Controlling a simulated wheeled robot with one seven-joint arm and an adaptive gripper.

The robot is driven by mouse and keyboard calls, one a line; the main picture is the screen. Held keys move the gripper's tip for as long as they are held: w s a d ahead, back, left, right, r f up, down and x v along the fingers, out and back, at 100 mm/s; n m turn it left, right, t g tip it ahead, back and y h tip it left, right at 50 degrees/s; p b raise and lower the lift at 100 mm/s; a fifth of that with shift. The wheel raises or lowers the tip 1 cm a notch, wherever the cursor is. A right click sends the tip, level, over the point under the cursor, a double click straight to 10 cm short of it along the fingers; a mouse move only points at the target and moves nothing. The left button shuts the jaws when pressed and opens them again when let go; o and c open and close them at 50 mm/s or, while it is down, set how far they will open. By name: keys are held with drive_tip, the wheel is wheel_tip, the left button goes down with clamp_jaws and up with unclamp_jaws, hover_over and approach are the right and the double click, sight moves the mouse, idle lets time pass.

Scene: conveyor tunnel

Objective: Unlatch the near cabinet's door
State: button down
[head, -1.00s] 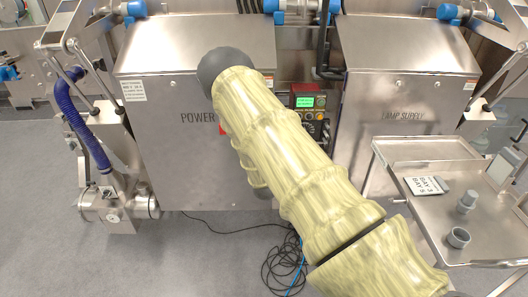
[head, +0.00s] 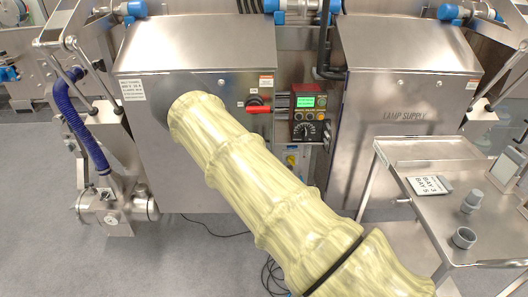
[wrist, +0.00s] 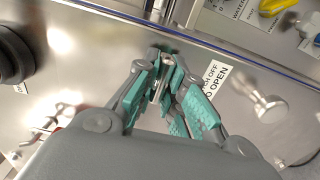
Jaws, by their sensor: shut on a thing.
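The near cabinet (head: 205,58) is a brushed-steel box at centre left in the head view. My arm crosses in front of its door and hides my gripper there. In the wrist view my gripper (wrist: 163,78), with teal pads, is shut on a small upright metal piece at the door face, apparently the latch (wrist: 158,92). The pads hide most of it. A switch-off-to-open label (wrist: 214,78) is beside the fingers. A red switch handle (head: 257,109) lies level at the door's right side in the head view.
A metal knob (wrist: 268,105) stands out right of the fingers. A control box (head: 306,115) hangs between this cabinet and the lamp supply cabinet (head: 400,150). A steel cart (head: 420,210) stands at right. A blue hose (head: 80,130) is at left. Cable lies on the floor.

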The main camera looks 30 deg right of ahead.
drive_tip(key=shift+w+a, duration=0.1)
drive_tip(key=c, duration=1.5)
unclamp_jaws()
drive_tip(key=v, duration=1.2)
